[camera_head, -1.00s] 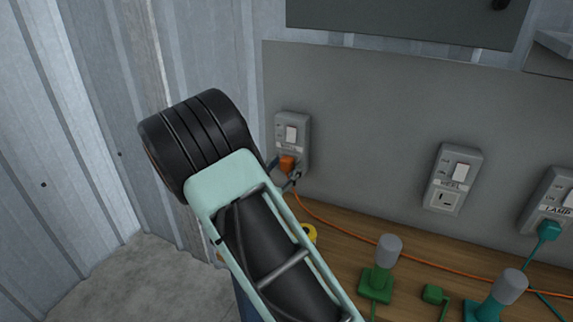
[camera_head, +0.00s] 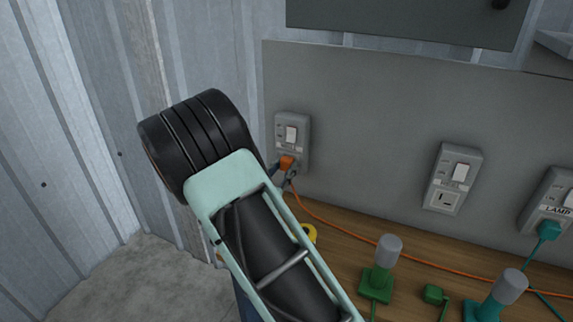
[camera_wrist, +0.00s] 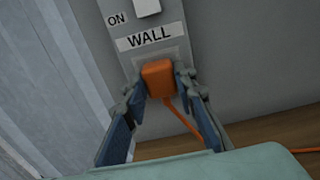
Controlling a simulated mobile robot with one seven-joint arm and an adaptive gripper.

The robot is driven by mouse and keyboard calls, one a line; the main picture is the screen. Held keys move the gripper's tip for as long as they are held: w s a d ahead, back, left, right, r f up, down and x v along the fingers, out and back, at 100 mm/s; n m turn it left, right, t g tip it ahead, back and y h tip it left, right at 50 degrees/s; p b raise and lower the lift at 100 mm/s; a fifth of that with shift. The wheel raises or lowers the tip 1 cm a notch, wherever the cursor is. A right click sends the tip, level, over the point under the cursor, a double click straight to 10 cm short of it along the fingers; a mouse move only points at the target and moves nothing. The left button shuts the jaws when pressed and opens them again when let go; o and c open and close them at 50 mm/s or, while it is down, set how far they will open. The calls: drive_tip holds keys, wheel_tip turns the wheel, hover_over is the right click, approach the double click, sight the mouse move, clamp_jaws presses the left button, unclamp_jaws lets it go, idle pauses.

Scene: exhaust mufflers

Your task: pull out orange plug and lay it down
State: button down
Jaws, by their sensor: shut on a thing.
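The orange plug (camera_wrist: 157,77) sits at the lower part of the wall outlet (camera_wrist: 160,30) labelled WALL, with its cord trailing down to the right. My gripper (camera_wrist: 162,87) has one finger on each side of the plug and is shut on it. In the head view, the plug (camera_head: 286,162) is at the left outlet (camera_head: 291,124), and my gripper (camera_head: 283,174) reaches it from below. The plug looks to be against the outlet face; its prongs are hidden.
A wooden bench (camera_head: 345,245) runs below the grey panel. On it are a yellow ring (camera_head: 309,233), a green item with a grey top (camera_head: 377,285), a green plug (camera_head: 434,294) and a teal item (camera_head: 483,312). The orange cord crosses the bench. The REEL outlet (camera_head: 446,200) is empty; a teal plug (camera_head: 548,230) fills the LAMP outlet.

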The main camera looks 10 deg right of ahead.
drive_tip(key=shift+a, duration=0.1)
drive_tip(key=shift+p+v, duration=0.35)
drive_tip(key=shift+v, duration=2.55)
